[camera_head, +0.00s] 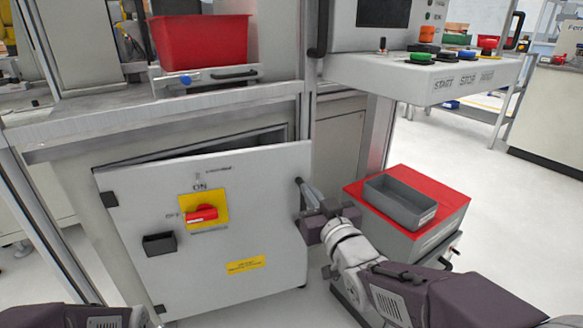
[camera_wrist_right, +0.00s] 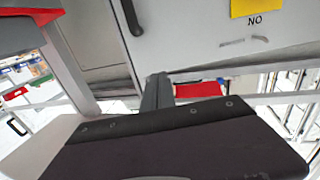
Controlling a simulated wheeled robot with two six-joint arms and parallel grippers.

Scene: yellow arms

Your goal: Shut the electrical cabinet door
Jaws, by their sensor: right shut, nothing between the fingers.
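The grey electrical cabinet door (camera_head: 225,205) stands ajar in the head view, with a dark gap along its top edge. It carries a red switch (camera_head: 203,214) on a yellow plate and hinges on its left side. My right gripper (camera_head: 309,192) is shut and empty at the door's right edge, beside the dark handle (camera_head: 299,184). I cannot tell whether it touches the door. In the right wrist view the shut fingers (camera_wrist_right: 158,92) point toward the door (camera_wrist_right: 200,35), with the handle (camera_wrist_right: 130,17) nearby. Only part of my left arm shows at the bottom left; its gripper is out of view.
A grey tray (camera_head: 402,197) sits on a red-topped box (camera_head: 450,202) right of the door, close to my right arm. A control panel with buttons (camera_head: 425,75) juts out above. A red bin (camera_head: 203,40) stands on the bench above the cabinet.

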